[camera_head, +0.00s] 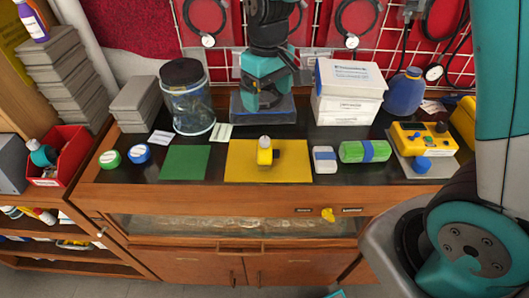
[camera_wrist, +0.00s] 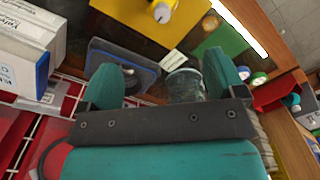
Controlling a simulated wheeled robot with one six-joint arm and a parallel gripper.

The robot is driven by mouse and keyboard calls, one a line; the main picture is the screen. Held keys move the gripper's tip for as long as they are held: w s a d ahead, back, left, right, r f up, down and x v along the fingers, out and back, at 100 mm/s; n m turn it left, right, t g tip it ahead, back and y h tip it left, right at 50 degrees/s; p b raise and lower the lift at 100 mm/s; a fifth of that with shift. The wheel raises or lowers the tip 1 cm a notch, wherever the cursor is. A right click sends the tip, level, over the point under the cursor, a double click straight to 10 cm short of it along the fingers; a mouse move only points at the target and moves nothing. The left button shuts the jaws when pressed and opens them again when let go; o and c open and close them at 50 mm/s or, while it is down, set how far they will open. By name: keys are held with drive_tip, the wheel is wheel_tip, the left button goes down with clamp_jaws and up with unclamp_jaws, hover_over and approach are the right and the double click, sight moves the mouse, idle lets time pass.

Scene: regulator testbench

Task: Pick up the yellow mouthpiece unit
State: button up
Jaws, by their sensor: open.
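The yellow mouthpiece unit (camera_head: 265,157), with a pale round top, sits on the yellow mat (camera_head: 297,168) at the bench's front middle. In the wrist view the unit (camera_wrist: 163,13) is at the top edge, partly cut off, on its mat (camera_wrist: 125,12). My gripper (camera_head: 262,88) is behind the mat in the head view, over or near a dark blue-grey tray (camera_head: 243,112). In the wrist view its two teal fingers are apart, with nothing held between them (camera_wrist: 162,75). The unit lies beyond the fingertips, apart from them.
A clear jar (camera_head: 190,107) stands left of my gripper and white boxes (camera_head: 346,90) stand right. The green mat (camera_head: 185,162) is left of the yellow mat. A yellow device (camera_head: 424,139) stands far right.

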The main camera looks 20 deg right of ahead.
sight(265, 138)
wheel_tip(265, 138, down, 12)
drive_tip(key=shift+r+p, duration=0.15)
drive_tip(key=shift+p, duration=1)
drive_tip(key=shift+w+a+f+p, duration=0.15)
drive_tip(key=shift+f+p, duration=0.45)
drive_tip(key=shift+f, duration=0.75)
drive_tip(key=shift+w+a+f+p, duration=0.1)
drive_tip(key=shift+f+p, duration=0.45)
drive_tip(key=shift+f, duration=0.75)
drive_tip(key=c, duration=1)
drive_tip(key=shift+r, duration=0.1)
